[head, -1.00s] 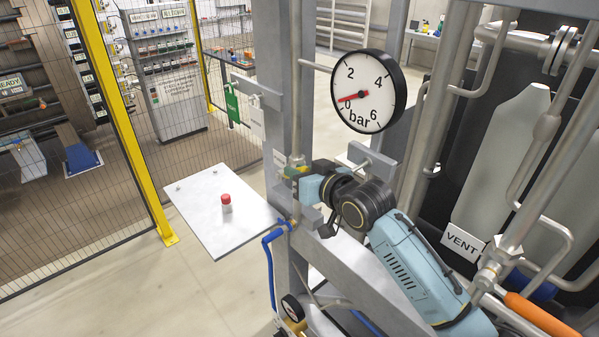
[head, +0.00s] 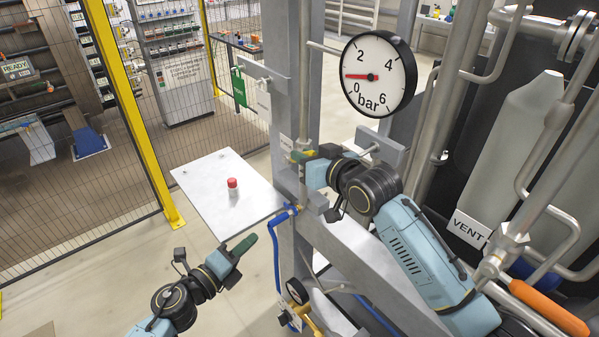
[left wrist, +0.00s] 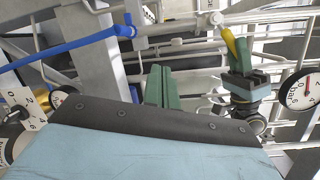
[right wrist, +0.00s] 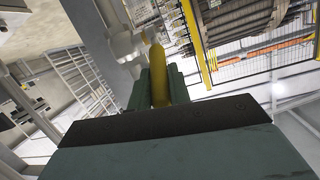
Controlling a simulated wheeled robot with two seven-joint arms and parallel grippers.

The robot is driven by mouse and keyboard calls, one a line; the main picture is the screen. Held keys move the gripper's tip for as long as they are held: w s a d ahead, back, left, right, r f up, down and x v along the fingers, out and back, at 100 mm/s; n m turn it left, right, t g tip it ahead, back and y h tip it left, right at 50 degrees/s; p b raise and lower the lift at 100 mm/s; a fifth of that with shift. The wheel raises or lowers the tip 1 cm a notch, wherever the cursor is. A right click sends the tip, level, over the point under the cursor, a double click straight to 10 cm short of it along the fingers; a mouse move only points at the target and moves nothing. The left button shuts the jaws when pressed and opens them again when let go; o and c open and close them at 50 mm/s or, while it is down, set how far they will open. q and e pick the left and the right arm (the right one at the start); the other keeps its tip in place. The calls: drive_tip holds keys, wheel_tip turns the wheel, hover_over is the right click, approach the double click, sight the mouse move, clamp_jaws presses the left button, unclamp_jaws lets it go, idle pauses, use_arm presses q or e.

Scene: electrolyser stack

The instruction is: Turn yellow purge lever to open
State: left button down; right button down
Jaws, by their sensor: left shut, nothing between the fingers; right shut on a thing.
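The yellow purge lever (left wrist: 229,42) shows in the left wrist view, running from a pale valve body into the green fingers of my right gripper (left wrist: 240,58). In the right wrist view the lever (right wrist: 158,72) lies between the two fingers, which are shut on it. In the head view my right gripper (head: 301,157) is at the grey upright post and mostly hides the lever. My left gripper (head: 243,247) is shut and empty, apart from the lever, below the white shelf; its fingers (left wrist: 160,88) also show in the left wrist view.
A round bar gauge (head: 378,74) reads about 1. A white shelf (head: 215,190) carries a red-topped button (head: 233,188). A blue hose (head: 276,250) runs down by the post. A VENT sign (head: 469,228) and an orange handle (head: 548,308) are at right. A mesh fence stands at left.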

use_arm(q)
drive_tip(key=s+d+r+m+g+h, duration=0.1)
drive_tip(key=d+r+m+h, duration=0.1)
drive_tip(key=r+m, duration=0.25)
drive_tip(key=d+r+m+g+h, duration=0.1)
drive_tip(key=d+r+m, duration=0.25)
drive_tip(key=r, duration=0.25)
drive_tip(key=w+d+r+m, duration=0.1)
drive_tip(key=w+d+r, duration=0.2)
drive_tip(key=w+d, duration=0.3)
drive_tip(key=shift+w+d+r, duration=0.25)
drive_tip(key=shift+w+d, duration=0.05)
drive_tip(key=shift+w, duration=0.7)
